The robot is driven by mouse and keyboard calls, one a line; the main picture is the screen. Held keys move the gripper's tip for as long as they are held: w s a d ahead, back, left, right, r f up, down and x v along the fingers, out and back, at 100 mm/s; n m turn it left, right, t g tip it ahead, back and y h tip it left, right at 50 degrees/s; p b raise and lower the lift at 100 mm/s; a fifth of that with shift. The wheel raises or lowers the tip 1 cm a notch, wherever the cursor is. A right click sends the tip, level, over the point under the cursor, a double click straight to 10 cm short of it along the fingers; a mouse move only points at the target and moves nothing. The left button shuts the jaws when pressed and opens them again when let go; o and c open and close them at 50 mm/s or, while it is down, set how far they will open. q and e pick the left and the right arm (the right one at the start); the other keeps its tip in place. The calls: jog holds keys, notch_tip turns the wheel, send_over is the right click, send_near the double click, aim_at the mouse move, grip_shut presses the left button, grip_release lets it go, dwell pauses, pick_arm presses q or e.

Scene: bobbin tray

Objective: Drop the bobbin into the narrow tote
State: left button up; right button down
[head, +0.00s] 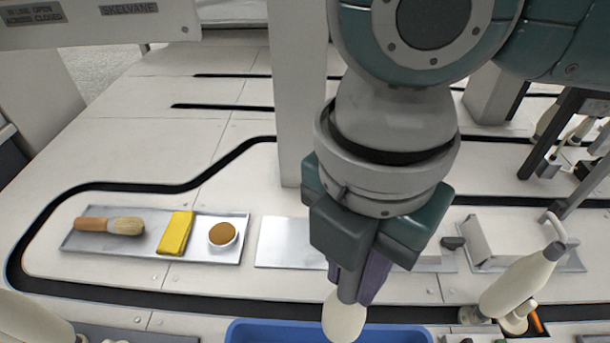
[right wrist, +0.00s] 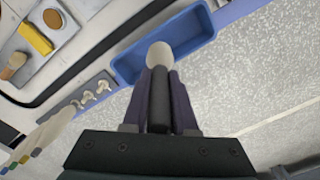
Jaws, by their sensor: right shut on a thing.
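My right gripper (head: 362,285) points down and is shut on a cream, rounded bobbin (head: 344,318); the fingers hide its upper part. In the right wrist view the bobbin (right wrist: 160,54) sticks out beyond the fingertips (right wrist: 160,85). The blue tote (head: 262,330) is at the bottom edge of the head view, mostly cut off. In the right wrist view the tote (right wrist: 196,42) is an open, narrow box, and the bobbin overlaps its opening in the picture. How high the bobbin is above the tote I cannot tell. My left gripper is not in view.
A grey post (head: 298,100) rises behind my arm. A black groove runs along the worktop.

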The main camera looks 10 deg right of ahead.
aim_at(340, 297)
jog(key=f, duration=0.1)
jog(key=f+n+b, duration=0.1)
jog(key=f, duration=0.1)
jog(key=f+n, duration=0.1)
jog(key=shift+a+f+b, duration=0.25)
jog(key=shift+a+b, duration=0.1)
jog(key=shift+a, duration=0.05)
notch_tip(340, 297, down, 6)
jog(key=b, duration=0.8)
jog(key=shift+r, duration=0.1)
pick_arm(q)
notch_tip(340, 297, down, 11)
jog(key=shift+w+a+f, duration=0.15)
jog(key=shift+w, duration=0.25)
pick_arm(e)
jog(key=shift+r, duration=0.1)
jog(key=c, duration=0.6)
grip_release()
